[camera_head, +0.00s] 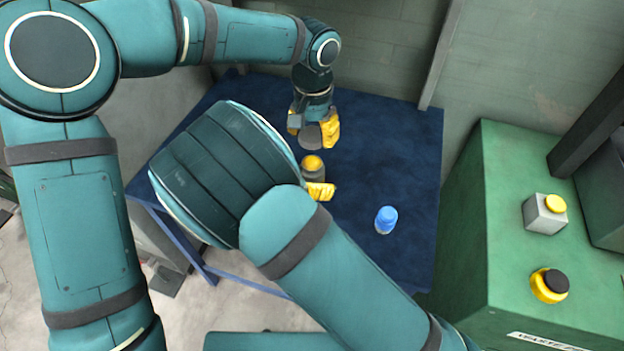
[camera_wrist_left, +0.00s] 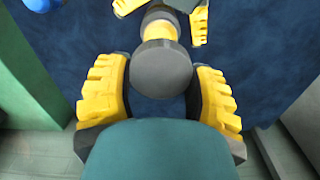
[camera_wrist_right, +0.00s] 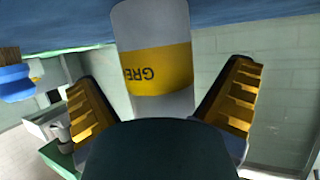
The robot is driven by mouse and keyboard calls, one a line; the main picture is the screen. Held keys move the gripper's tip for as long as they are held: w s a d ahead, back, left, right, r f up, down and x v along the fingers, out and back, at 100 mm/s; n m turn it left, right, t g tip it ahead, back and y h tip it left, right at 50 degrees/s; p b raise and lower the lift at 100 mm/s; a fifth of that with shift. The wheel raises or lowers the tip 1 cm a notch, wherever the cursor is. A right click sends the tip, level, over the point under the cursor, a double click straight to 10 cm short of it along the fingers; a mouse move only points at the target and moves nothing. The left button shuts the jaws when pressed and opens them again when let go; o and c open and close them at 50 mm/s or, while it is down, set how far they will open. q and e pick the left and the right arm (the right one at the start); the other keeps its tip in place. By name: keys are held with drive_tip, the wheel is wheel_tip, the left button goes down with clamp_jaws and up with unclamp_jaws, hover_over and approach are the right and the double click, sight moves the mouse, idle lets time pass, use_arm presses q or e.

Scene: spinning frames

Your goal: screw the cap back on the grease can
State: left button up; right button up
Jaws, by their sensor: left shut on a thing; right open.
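The grease can (camera_head: 313,174) stands upright on the blue table, with a yellow top and greyish body. In the right wrist view the can (camera_wrist_right: 158,68) shows inverted, with a yellow band and part of its lettering. My left gripper (camera_head: 313,128) points down and is shut on the dark grey round cap (camera_head: 310,138). In the left wrist view the cap (camera_wrist_left: 160,70) sits between both yellow fingers, partly covering the can's yellow top (camera_wrist_left: 161,30); contact cannot be told. My right gripper (camera_head: 319,190) is open, its fingers either side of the can, largely hidden by my arm.
A green machine (camera_head: 505,235) with a grey yellow-button box (camera_head: 545,213) and a yellow-and-black knob (camera_head: 549,285) stands farther right. A wall is behind the table.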

sight(312, 161)
drive_tip(key=shift+w+d+f, duration=0.1)
drive_tip(key=shift+d, duration=0.05)
drive_tip(key=c, duration=1.4)
use_arm(q)
drive_tip(key=shift+f, duration=2.45)
drive_tip(key=shift+f, duration=0.15)
drive_tip(key=shift+f, duration=0.75)
drive_tip(key=shift+f, duration=0.55)
